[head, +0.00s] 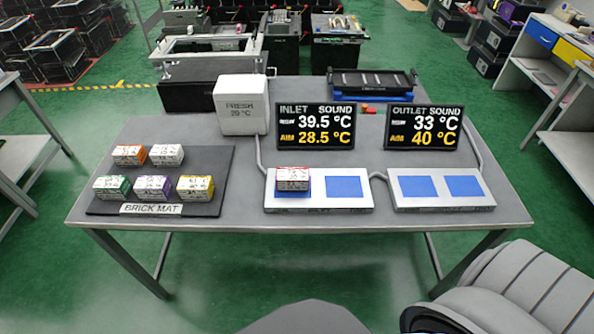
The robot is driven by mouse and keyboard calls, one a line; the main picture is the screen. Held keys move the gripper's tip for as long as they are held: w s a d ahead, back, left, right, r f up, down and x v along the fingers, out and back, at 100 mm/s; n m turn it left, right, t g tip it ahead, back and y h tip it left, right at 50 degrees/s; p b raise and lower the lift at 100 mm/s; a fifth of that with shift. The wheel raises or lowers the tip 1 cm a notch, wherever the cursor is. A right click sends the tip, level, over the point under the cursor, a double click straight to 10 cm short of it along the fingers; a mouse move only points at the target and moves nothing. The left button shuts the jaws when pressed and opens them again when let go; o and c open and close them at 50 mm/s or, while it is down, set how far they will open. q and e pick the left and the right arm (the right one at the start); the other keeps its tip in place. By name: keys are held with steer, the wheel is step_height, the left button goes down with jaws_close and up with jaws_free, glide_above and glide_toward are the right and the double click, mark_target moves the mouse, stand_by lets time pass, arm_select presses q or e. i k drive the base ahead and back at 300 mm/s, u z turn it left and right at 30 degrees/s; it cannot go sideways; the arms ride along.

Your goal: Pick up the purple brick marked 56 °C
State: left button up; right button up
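The purple brick (153,188) sits in the middle of the front row on the dark brick mat (222,165) at the left of the table. It is white on top with a purple band, and its small print is too fine to read here. A green brick (112,188) is to its left and a yellow brick (195,188) to its right. Behind them are an orange brick (130,155) and a whitish brick (167,155). Neither of my grippers shows in the head view; only a grey link of my arm shows at the bottom right.
A red brick (292,179) sits on the left blue square of the inlet plate (318,205). The outlet plate (440,200) has two bare blue squares. Displays (315,125) (423,127) and a white box (240,105) stand behind. Table between mat and inlet plate is clear.

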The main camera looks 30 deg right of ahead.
mark_target(147, 188)
steer(key=u, duration=1.7)
steer(key=i, duration=0.95)
steer(key=z, duration=3.35)
